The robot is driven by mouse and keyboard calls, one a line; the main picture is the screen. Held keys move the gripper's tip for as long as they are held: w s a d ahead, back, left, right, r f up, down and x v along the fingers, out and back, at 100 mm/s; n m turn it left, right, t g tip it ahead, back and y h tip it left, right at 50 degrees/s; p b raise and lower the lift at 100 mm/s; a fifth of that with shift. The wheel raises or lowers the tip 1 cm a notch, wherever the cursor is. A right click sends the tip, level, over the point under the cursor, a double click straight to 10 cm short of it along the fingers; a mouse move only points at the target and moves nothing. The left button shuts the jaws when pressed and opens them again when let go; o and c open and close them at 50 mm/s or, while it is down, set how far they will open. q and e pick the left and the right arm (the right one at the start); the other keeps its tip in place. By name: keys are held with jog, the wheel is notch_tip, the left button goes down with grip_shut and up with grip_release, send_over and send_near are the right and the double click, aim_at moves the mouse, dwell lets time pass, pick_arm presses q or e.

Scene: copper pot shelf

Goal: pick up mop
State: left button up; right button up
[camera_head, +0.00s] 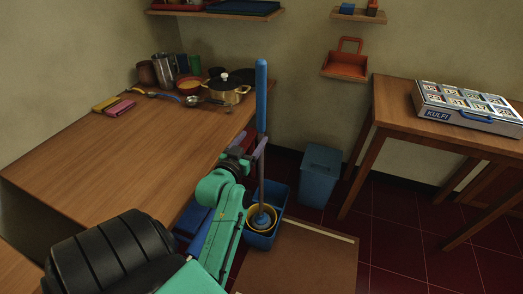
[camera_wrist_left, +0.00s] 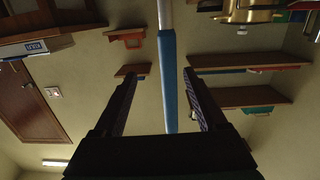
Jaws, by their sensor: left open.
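The mop stands upright, with a blue handle grip (camera_head: 261,95) and a thin grey shaft (camera_head: 262,178). Its lower end is in a blue bucket (camera_head: 262,238) with a yellow ring (camera_head: 261,217). My left gripper (camera_head: 254,149) is open beside the shaft, just below the blue grip. In the left wrist view the blue grip (camera_wrist_left: 168,82) shows in the gap between my two open fingers, with clear space on both sides. I cannot tell how deep it sits between them. My right gripper is not in view.
A wooden counter (camera_head: 110,160) with pots and utensils lies left of the mop. A blue-grey bin (camera_head: 320,175) stands behind the bucket to the right. A wooden table (camera_head: 395,105) with a kulfi box (camera_head: 468,106) is at right. A brown board (camera_head: 300,262) lies in front.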

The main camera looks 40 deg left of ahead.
aim_at(264, 108)
pick_arm(q)
jog(key=w+a+r, duration=0.1)
jog(key=w+a, duration=0.1)
jog(key=w, duration=0.2)
jog(key=w+a+p, duration=0.1)
jog(key=w+a, duration=0.1)
jog(key=w, duration=0.2)
jog(key=w+a+r+p, duration=0.1)
jog(key=w, duration=0.3)
jog(key=shift+w+a+r, duration=0.3)
jog(key=shift+a, duration=0.1)
jog(key=shift+w+f, duration=0.1)
jog(key=shift+w, duration=0.05)
jog(key=shift+c, duration=1.2)
grip_shut()
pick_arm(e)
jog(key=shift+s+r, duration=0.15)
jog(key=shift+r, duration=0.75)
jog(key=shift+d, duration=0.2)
